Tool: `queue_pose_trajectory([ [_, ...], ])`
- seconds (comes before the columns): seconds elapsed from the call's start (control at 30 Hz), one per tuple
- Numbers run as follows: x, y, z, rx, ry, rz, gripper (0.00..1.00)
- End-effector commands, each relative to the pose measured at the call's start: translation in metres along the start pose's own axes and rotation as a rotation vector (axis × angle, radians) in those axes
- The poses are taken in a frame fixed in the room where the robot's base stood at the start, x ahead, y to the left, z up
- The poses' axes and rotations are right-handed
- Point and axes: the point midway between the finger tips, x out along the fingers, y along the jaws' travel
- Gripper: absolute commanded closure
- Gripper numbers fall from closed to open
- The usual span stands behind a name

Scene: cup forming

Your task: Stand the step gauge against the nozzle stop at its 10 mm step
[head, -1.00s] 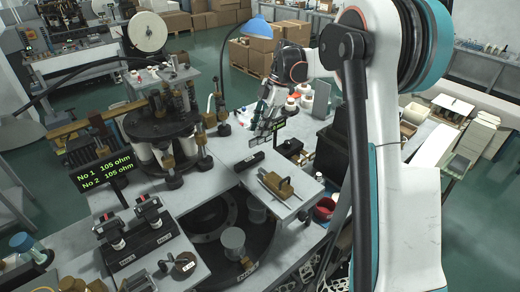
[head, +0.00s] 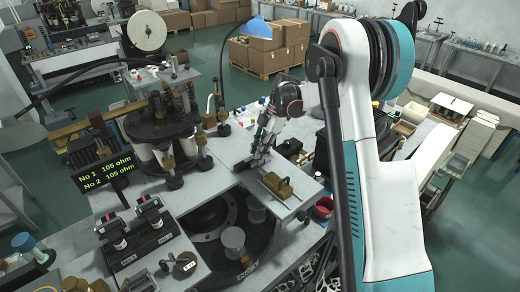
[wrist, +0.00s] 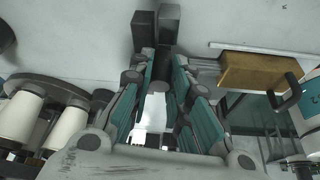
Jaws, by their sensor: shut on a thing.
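The step gauge (wrist: 168,28) is a dark stepped block low over or on the pale plate (head: 236,148); I cannot tell whether it touches. My gripper (head: 256,163) is shut on it, and in the wrist view the gauge shows at the fingertips (wrist: 157,60). The fingers hide most of the gauge in the head view. The brass block that looks like the nozzle stop (head: 279,186) sits with a thin rod on the same plate, right of my gripper. It also shows in the wrist view (wrist: 258,71), apart from the gauge.
A dark round turret with white cylinders (head: 160,125) stands left of the plate. A dark round recess with a pale disc-topped post (head: 233,238) lies in front. A red bowl (head: 323,207) is near the plate's right edge.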

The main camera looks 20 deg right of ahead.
Motion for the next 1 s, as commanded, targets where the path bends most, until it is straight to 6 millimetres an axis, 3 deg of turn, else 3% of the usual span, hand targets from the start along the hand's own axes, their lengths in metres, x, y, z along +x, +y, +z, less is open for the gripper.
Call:
queue_pose_trajectory([
  [0.1,0.003,0.000,0.001,0.000,0.000,0.000,1.00],
  [0.13,0.003,0.000,0.001,0.000,0.000,0.000,0.80],
  [0.2,0.002,0.000,0.001,0.000,0.000,0.000,0.64],
  [0.23,0.002,0.000,0.001,0.000,0.000,0.000,0.62],
  [0.67,-0.004,0.000,-0.001,0.000,0.000,0.000,0.62],
  [1.0,-0.066,0.000,0.001,0.002,0.000,0.001,0.62],
])
